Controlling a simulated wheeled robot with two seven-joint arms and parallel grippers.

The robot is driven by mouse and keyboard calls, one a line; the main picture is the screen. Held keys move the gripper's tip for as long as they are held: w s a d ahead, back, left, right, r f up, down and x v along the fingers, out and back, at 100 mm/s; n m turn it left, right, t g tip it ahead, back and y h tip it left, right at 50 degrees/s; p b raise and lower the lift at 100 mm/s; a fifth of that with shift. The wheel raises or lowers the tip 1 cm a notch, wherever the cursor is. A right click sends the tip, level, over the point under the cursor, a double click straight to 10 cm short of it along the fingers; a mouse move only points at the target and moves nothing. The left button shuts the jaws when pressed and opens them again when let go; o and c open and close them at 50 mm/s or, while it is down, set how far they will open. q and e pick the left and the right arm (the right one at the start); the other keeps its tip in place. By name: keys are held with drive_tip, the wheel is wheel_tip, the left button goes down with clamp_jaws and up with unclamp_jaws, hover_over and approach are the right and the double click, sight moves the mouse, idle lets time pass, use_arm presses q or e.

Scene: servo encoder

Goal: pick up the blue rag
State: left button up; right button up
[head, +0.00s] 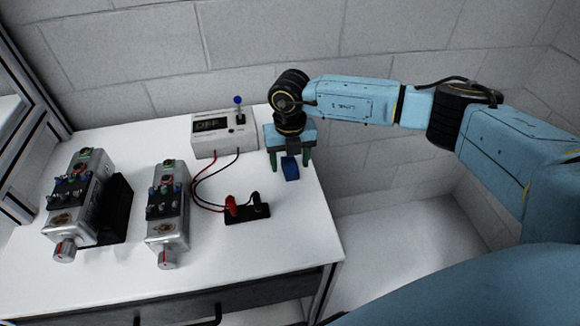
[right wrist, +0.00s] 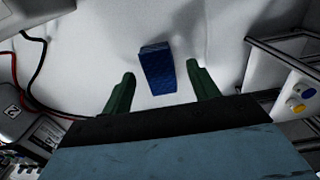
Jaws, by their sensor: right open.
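The blue rag (head: 291,169) is a small folded dark-blue block on the white table, near its right side. It also shows in the right wrist view (right wrist: 157,70), between and beyond the fingertips. My right gripper (head: 290,168) is open above the rag, its two green fingers pointing down on either side of it. In the right wrist view the fingers of the right gripper (right wrist: 162,78) are apart with nothing between them touching. I cannot tell the exact height of the fingertips over the table. My left gripper is not in view.
A white power box (head: 222,134) reading OFF, with a blue-tipped lever, stands left of the gripper. Red and black cables run to a black connector block (head: 247,212). Two grey servo units (head: 167,210) (head: 82,195) stand further left. The table's right edge is close to the rag.

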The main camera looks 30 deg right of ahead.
sight(290, 165)
drive_tip(key=shift+f, duration=0.25)
drive_tip(key=c, duration=1.1)
drive_tip(key=shift+o, duration=0.2)
wheel_tip(290, 165, up, 10)
